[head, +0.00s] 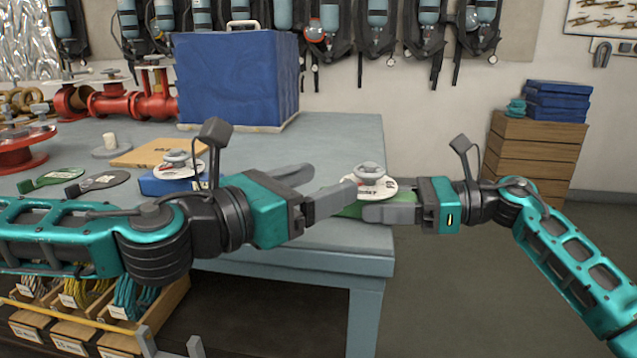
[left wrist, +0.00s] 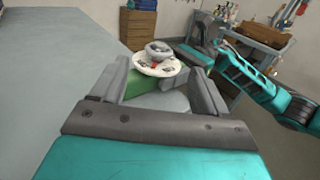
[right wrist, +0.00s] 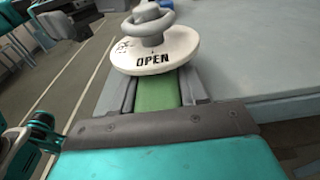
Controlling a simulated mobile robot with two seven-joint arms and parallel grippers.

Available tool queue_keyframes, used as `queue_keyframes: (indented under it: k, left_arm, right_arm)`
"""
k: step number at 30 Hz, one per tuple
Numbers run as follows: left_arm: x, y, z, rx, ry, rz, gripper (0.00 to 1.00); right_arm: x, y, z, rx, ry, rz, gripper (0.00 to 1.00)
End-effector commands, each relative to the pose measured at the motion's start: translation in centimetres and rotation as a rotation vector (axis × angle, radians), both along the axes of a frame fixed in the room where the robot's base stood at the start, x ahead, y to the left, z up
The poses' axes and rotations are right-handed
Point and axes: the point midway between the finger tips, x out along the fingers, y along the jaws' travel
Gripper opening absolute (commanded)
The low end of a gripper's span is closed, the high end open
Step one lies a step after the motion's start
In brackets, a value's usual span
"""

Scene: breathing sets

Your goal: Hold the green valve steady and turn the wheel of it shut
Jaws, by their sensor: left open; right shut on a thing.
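The green valve (head: 350,209) is near the right corner of the grey table, with a white round plate (head: 384,190) and a grey wheel (head: 369,172) on top. My right gripper (head: 372,212) is shut on the valve's green body, seen between its fingers in the right wrist view (right wrist: 157,92). The plate reads "OPEN" on the side facing that camera. My left gripper (head: 325,187) is open, pointing at the valve from the left. In the left wrist view the wheel (left wrist: 158,48) and green body (left wrist: 150,78) show ahead, between the fingers. Whether the left fingers touch it I cannot tell.
A blue valve (head: 165,184) with a similar wheel stands behind my left arm. Green and black paddles (head: 50,179) lie on the table (head: 330,135) at left. A big blue box (head: 238,82) stands at the back. The table's right edge is close to the green valve.

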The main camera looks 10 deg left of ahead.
Motion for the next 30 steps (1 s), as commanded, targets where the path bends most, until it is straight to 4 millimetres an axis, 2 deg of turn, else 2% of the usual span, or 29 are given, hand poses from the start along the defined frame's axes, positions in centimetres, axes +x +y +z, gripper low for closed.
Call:
queue_keyframes:
  k: [5, 12, 16, 22, 30]
  left_arm:
    - [0.7, -1.3, 0.2, 0.019, -0.054, 0.018, 0.75]
    - [2.7, -6.0, 1.6, 0.048, -0.258, 0.136, 0.75]
    - [3.3, -8.4, 2.7, 0.034, -0.354, 0.241, 0.75]
    - [3.1, -11.1, 3.9, -0.012, -0.424, 0.443, 0.75]
    - [1.5, -12.4, 3.6, -0.062, -0.342, 0.780, 0.75]
  right_arm:
    - [0.0, 0.0, 0.0, 0.000, 0.000, 0.000, 0.26]
    - [0.0, 0.0, 0.0, 0.000, 0.000, 0.000, 0.26]
    - [0.0, 0.0, 0.0, 0.000, 0.000, 0.000, 0.26]
    - [0.0, 0.0, 0.0, 0.000, 0.000, -0.001, 0.26]
    - [0.0, 0.0, 0.0, 0.000, 0.000, -0.001, 0.26]
